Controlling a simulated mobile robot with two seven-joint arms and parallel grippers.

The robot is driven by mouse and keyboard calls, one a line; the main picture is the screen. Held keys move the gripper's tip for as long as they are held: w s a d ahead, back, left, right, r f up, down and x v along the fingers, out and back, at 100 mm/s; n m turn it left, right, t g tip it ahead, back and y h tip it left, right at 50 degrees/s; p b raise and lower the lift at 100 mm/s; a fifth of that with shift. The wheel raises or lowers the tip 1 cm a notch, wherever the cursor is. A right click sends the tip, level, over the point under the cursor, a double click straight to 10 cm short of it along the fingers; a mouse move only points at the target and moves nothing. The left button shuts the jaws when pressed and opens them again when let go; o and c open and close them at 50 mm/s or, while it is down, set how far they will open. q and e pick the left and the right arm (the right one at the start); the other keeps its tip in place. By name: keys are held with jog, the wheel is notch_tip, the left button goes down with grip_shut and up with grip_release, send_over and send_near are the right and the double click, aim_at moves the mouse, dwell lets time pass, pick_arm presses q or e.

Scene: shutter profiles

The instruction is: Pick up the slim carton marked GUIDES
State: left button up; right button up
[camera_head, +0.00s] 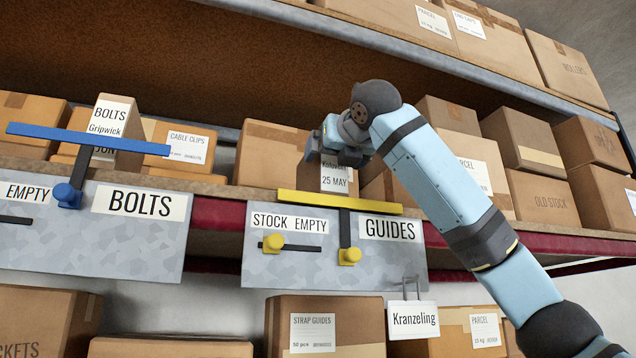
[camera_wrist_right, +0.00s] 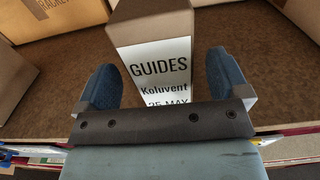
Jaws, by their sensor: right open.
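The slim carton marked GUIDES stands upright on the middle shelf. In the head view my right gripper (camera_head: 338,140) covers its upper part, and only the lower label of the carton (camera_head: 336,178) shows, reading 25 MAY. In the right wrist view the carton (camera_wrist_right: 152,28) shows its GUIDES label, with one blue finger on each side. The right gripper (camera_wrist_right: 163,70) is open around the carton's front, with visible gaps between fingers and sides. My left gripper is not in view.
A yellow bar (camera_head: 338,203) runs across the shelf edge below the carton, above a grey plate (camera_head: 300,268) labelled GUIDES. A blue bar (camera_head: 88,138) crosses before the BOLTS carton (camera_head: 113,126) at left. Brown boxes (camera_head: 270,152) stand beside the carton. An upper shelf (camera_head: 400,52) hangs overhead.

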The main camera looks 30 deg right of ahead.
jog(key=x, duration=0.1)
jog(key=p+x, duration=0.1)
jog(key=x, duration=0.1)
jog(key=p+x, duration=0.1)
jog(key=shift+w+d+r, duration=0.1)
jog(key=shift+w+r, duration=0.2)
jog(key=shift+r, duration=0.05)
jog(key=shift+w, duration=0.1)
jog(key=shift+s, duration=0.3)
jog(key=shift+c, duration=0.9)
jog(key=shift+s+r, duration=0.1)
jog(key=c, duration=1.1)
